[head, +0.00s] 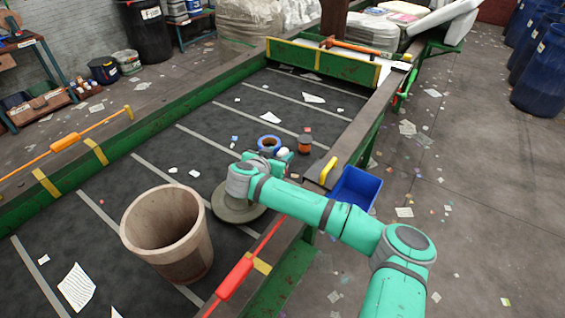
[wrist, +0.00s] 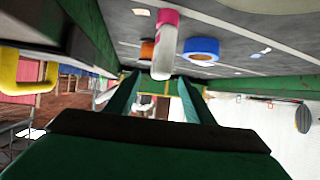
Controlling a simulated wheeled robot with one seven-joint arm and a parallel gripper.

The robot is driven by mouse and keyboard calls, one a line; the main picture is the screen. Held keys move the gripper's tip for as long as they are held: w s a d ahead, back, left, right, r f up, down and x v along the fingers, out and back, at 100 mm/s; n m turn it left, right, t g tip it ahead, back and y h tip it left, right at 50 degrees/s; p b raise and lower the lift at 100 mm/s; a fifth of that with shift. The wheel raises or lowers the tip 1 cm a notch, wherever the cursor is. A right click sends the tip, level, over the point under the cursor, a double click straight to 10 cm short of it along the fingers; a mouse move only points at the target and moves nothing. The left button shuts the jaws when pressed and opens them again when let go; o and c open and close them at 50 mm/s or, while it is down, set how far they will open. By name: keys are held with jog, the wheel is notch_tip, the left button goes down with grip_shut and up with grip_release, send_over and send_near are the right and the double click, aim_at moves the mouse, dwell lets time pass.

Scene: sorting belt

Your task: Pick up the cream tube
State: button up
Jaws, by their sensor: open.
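The cream tube (wrist: 164,48) is white with a pink end and shows in the wrist view, just ahead of my fingers. In the head view, a small white part (head: 283,153) beside my gripper (head: 272,158) seems to be the tube, the rest hidden. My gripper (wrist: 155,88) is open, its two green fingers spread, with the tube's near end in line with the gap. I cannot tell whether the tube is between the fingertips.
A blue ring (head: 269,144) and an orange-brown spool-like item (head: 304,144) stand close to the tube. A large tan bin (head: 168,235) and a round flat disc (head: 238,205) are on the belt. A yellow handle (head: 328,170) and blue crate (head: 353,188) are at the right edge.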

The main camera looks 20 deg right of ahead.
jog(key=shift+w+d+f, duration=0.25)
jog(key=shift+w+d, duration=0.1)
jog(key=shift+w, duration=0.05)
grip_shut()
jog(key=shift+r, duration=0.1)
